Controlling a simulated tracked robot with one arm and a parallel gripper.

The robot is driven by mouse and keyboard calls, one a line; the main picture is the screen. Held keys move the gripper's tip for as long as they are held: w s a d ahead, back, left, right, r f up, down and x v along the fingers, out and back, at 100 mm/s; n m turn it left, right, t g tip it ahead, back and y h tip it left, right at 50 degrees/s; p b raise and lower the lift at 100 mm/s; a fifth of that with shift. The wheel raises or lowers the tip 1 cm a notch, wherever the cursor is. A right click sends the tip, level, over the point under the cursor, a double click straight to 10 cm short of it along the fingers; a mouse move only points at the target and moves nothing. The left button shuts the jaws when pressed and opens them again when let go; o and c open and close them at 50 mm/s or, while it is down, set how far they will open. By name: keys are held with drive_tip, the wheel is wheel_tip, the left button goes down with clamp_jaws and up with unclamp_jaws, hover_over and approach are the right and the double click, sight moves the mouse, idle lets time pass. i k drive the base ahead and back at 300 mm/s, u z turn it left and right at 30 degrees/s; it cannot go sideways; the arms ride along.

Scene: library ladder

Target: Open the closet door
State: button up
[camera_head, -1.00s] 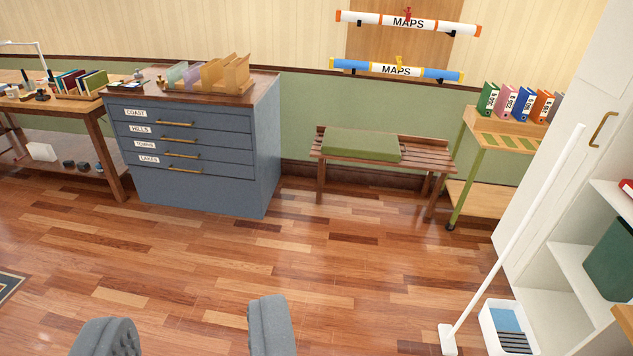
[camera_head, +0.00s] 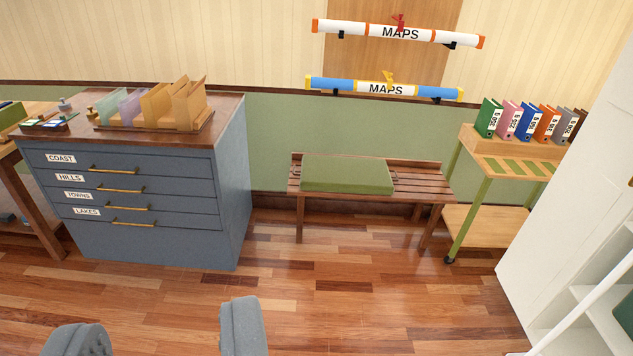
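The white closet (camera_head: 575,215) stands at the right edge and is cut off by the frame. Its tall white panel is in view, and a sliver of a brass handle (camera_head: 630,182) shows at the very edge. Whether this panel is the door, and whether it is open or shut, I cannot tell. My gripper (camera_head: 160,335) is at the bottom left, its two grey fingers wide apart with only floor between them. It is well to the left of the closet and touches nothing.
A white pole (camera_head: 590,300) slants before white shelves (camera_head: 610,325) at lower right. A green-and-wood cart (camera_head: 483,215) with binders, a bench (camera_head: 425,185) with a green cushion (camera_head: 345,174) and a blue drawer cabinet (camera_head: 140,235) line the wall. The wooden floor (camera_head: 370,300) ahead is clear.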

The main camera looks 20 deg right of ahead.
sight(589, 194)
drive_tip(key=z, duration=0.2)
drive_tip(key=i, duration=1.35)
drive_tip(key=z, duration=0.85)
drive_tip(key=i, duration=1.3)
drive_tip(key=z, duration=1.05)
drive_tip(key=i, duration=0.9)
drive_tip(key=z, duration=0.35)
